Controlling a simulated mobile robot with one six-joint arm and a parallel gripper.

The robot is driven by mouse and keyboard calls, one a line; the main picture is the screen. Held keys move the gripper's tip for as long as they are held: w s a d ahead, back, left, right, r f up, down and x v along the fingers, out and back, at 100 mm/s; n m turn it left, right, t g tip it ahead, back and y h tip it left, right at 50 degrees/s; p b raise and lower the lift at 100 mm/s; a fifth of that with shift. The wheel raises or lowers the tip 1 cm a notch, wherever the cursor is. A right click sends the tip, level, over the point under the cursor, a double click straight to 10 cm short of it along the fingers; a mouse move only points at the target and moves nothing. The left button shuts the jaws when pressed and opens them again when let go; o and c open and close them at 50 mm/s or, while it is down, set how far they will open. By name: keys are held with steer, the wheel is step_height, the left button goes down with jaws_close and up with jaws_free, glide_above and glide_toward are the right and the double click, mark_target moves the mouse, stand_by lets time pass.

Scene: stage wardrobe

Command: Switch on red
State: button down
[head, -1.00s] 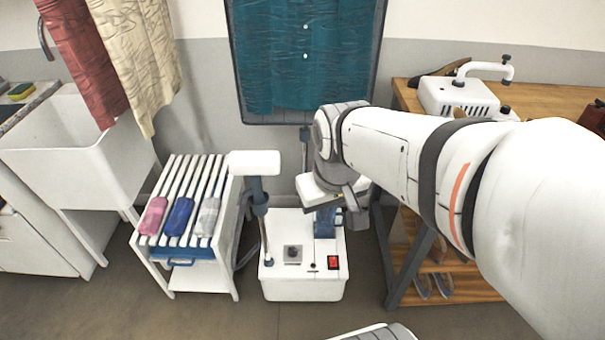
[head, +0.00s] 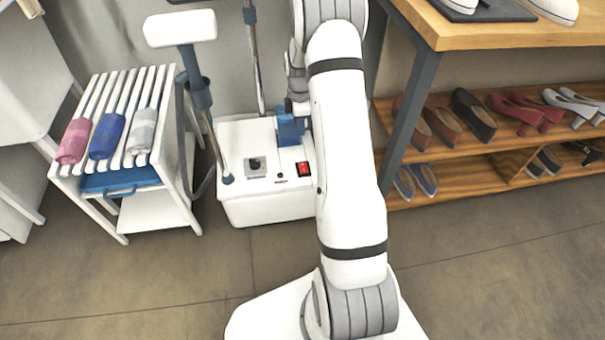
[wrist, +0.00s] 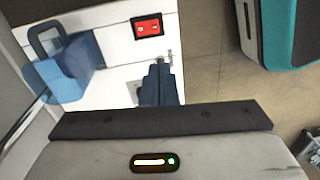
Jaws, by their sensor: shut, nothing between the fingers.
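The red rocker switch (head: 303,168) sits on top of the white steamer base (head: 265,208), near its front right corner. It also shows in the wrist view (wrist: 148,27), in a black frame. My gripper (wrist: 158,66) is shut and empty, with its dark blue-grey fingertips over the white top, just below the switch in that picture. I cannot tell how high the tips are above the top. In the head view my arm hides the gripper and the right side of the base. A dark knob (head: 256,165) is left of the switch.
A blue part (wrist: 68,72) with a handle stands on the steamer top. The steamer's upright pole (head: 257,60) rises behind. A white rack (head: 168,210) with rolled cloths is left. A table with shoe shelves (head: 455,168) is right. The floor in front is clear.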

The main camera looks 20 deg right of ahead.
mark_target(304, 171)
steer(key=f, duration=0.2)
steer(key=d+f, duration=0.1)
steer(key=shift+w+f+n, duration=0.25)
steer(key=shift+f+n, duration=0.05)
steer(key=f+b, duration=0.2)
steer(key=f, duration=0.2)
steer(key=s+f+b, duration=0.1)
steer(key=f+b, duration=0.1)
steer(key=f, duration=0.3)
steer(key=f+b, duration=0.2)
steer(key=f, duration=0.3)
steer(key=shift+s+a, duration=0.25)
steer(key=shift+s, duration=0.1)
